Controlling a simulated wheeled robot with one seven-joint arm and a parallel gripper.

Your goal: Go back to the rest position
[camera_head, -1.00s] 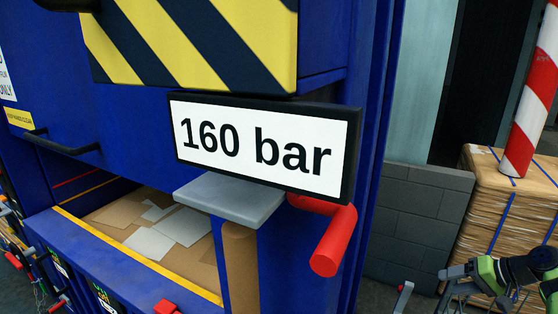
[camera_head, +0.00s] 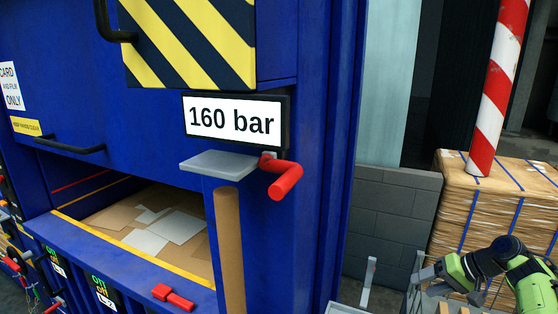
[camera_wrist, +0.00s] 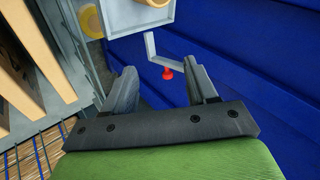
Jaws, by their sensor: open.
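My gripper (camera_wrist: 164,92) is open in the wrist view, its two grey fingers apart with nothing held between them. Beyond the fingers are a grey bent bracket (camera_wrist: 153,48), a small red knob (camera_wrist: 167,74) and a blue panel (camera_wrist: 240,65). In the head view my green and black arm is at the lower right, in front of the wrapped stack. It is apart from the blue baler (camera_head: 310,220). The fingers are too small there to make out well.
The baler has a "160 bar" sign (camera_head: 234,120), a red handle (camera_head: 286,180), a grey ledge (camera_head: 218,164) and cardboard in its opening. A wrapped stack (camera_head: 455,215) and a striped post (camera_head: 497,85) stand right. Wooden slats (camera_wrist: 45,50) are close left of the gripper.

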